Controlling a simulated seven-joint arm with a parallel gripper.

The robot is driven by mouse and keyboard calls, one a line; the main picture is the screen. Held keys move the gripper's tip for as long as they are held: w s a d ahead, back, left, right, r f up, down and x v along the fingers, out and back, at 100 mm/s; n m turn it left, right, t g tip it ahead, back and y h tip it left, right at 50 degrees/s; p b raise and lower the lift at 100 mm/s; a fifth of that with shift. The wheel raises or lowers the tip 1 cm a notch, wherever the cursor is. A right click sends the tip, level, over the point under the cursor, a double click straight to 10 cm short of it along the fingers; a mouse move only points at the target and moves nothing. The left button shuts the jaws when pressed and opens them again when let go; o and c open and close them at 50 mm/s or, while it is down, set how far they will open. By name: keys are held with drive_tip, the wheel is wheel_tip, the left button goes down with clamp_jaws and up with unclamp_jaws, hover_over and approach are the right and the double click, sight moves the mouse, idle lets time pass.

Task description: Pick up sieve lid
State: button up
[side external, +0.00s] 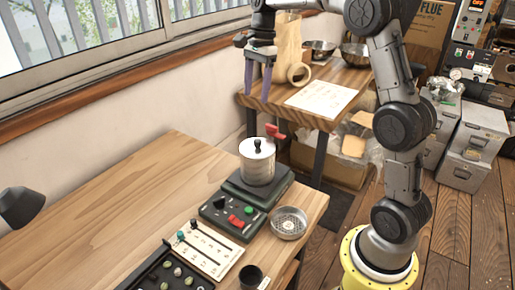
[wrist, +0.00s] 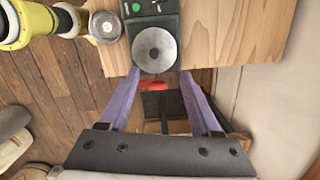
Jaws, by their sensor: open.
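My gripper (side external: 257,95) is open and empty, pointing down, in the air above and beyond the canister. Its purple fingers are spread apart in the wrist view (wrist: 160,75).
A red handle (side external: 275,132) sticks out behind the canister. The scale (side external: 226,214) has buttons. A card with sliders (side external: 207,248), a tray of beans (side external: 165,275) and a dark cup (side external: 251,277) stand near the front. The table's left part (side external: 120,195) is clear.

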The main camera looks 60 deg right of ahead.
wheel_tip(320, 180, down, 2)
hover_over(257, 140)
drive_tip(key=f, duration=0.7)
drive_tip(key=shift+w+d+f, duration=0.2)
drive_tip(key=shift+s+a+f, duration=0.1)
drive_tip(key=shift+s+f, duration=0.05)
drive_tip(key=shift+f, duration=1.25)
drive_tip(key=shift+s+f, duration=0.15)
drive_tip(key=shift+f, duration=1.2)
clamp_jaws()
